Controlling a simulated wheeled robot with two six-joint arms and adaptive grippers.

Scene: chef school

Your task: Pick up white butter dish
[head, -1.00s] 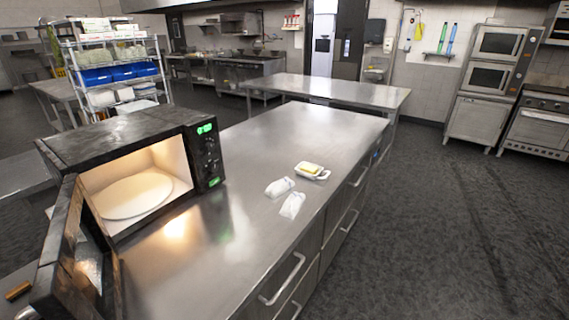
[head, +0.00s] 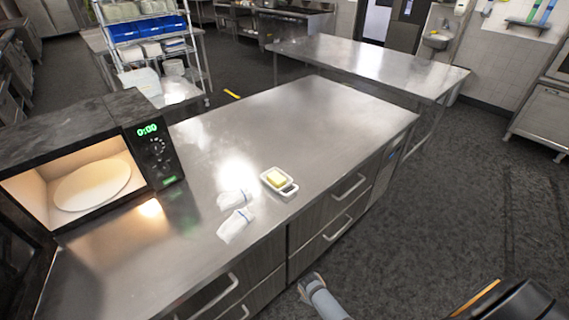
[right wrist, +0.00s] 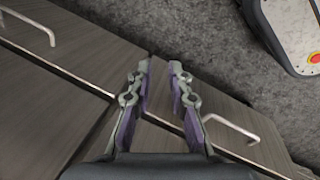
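The white butter dish (head: 275,189) stands on the steel counter (head: 300,125) near its front edge, with a yellow block of butter in it. My right gripper (right wrist: 160,68) is open and empty in the right wrist view, over the counter's drawer fronts. The dish is not in that view. In the head view, parts of my arm show low at the bottom right, below the counter top and apart from the dish. My left gripper is not in view.
Two crumpled white packets (head: 235,224) lie just left of the dish. A black microwave (head: 150,145) with its door open stands at the left. Drawer handles (head: 348,187) stick out from the counter front. The counter behind the dish is clear.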

